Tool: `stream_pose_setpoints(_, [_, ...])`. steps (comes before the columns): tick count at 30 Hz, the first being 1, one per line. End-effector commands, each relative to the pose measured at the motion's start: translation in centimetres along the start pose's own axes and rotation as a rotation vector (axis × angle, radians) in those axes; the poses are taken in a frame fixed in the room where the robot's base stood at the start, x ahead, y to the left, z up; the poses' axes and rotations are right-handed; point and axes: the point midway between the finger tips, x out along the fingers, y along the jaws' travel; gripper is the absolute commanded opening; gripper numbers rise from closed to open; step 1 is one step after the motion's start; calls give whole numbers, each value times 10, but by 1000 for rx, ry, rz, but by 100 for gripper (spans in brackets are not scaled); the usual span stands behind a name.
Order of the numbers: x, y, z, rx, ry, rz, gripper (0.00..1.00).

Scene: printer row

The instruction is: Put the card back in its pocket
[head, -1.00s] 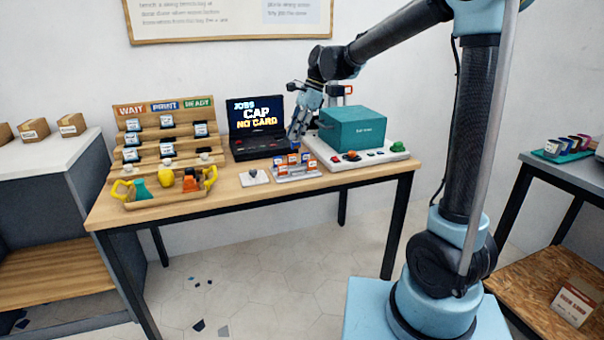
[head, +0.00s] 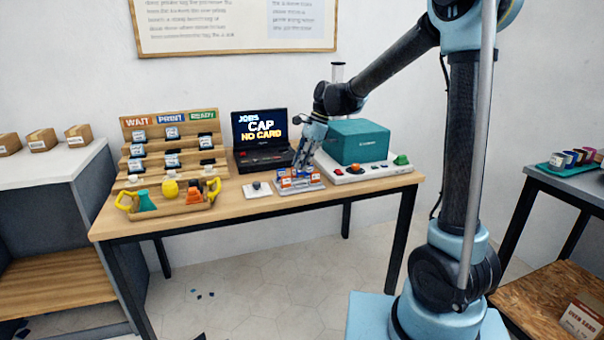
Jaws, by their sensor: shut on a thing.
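My gripper (head: 301,166) points down at the small card rack (head: 310,185) near the table's front edge. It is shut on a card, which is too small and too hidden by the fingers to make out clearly. The rack has several upright cards with orange, blue and white faces in its pockets. The gripper is over the rack's back left part. I cannot tell whether the held card touches a pocket.
A laptop-like screen (head: 259,128) reads "JOBS CAP NO CARD". A teal printer (head: 358,142) on a white base stands right of the rack.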

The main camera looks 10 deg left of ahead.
Motion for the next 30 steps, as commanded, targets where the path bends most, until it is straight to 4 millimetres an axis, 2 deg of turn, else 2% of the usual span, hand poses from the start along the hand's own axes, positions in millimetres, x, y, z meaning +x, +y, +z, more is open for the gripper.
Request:
stream_pose_setpoints(8, [32,0,-13,0,0,0,0])
stream_pose_setpoints(19, [35,0,-14,0,0,0,0])
stream_pose_setpoints(20, [35,0,-14,0,0,0,16])
stream_pose_setpoints(22, [35,0,-14,-1,0,0,31])
stream_pose_setpoints(30, [35,0,-14,-1,0,1,31])
